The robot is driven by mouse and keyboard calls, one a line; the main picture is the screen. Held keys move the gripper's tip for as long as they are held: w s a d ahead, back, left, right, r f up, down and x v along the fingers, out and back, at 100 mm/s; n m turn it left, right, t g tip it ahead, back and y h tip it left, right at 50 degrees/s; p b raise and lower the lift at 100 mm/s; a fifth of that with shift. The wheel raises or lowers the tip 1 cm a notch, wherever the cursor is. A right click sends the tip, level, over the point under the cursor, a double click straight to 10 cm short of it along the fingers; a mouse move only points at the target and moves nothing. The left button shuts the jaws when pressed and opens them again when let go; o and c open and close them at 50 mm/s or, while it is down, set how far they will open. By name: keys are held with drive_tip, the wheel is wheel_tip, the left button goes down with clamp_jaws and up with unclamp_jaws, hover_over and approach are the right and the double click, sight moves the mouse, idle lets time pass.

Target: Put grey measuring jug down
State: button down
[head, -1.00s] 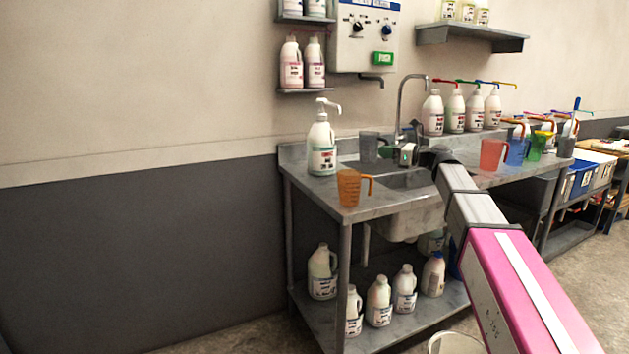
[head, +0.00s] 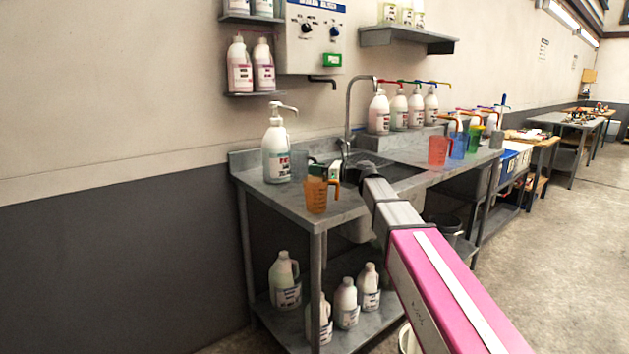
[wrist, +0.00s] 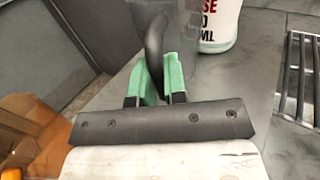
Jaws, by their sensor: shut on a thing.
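The grey measuring jug (head: 299,166) is over the left part of the steel sink counter (head: 266,195), partly hidden behind an orange jug (head: 317,196) in the head view. My gripper (head: 331,172) is at its right side. In the wrist view, the green fingers (wrist: 155,83) are shut on the jug's dark curved handle (wrist: 155,40). The jug's see-through body is hard to make out there. I cannot tell whether its base touches the counter.
A white pump bottle (head: 277,155) stands close behind the grey jug. The orange jug is very near, in front. The sink basin and tap (head: 349,115) are to the right. Red (head: 438,151) and blue (head: 459,146) jugs stand further right. The counter's front left corner is bare.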

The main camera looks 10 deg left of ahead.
wheel_tip(320, 180, down, 4)
drive_tip(key=shift+r, duration=0.25)
drive_tip(key=c, duration=1.2)
unclamp_jaws()
drive_tip(key=shift+f, duration=0.1)
drive_tip(key=shift+o, duration=0.2)
drive_tip(key=d, duration=0.4)
drive_tip(key=s+d, duration=0.1)
drive_tip(key=d, duration=0.7)
drive_tip(key=shift+s, duration=0.25)
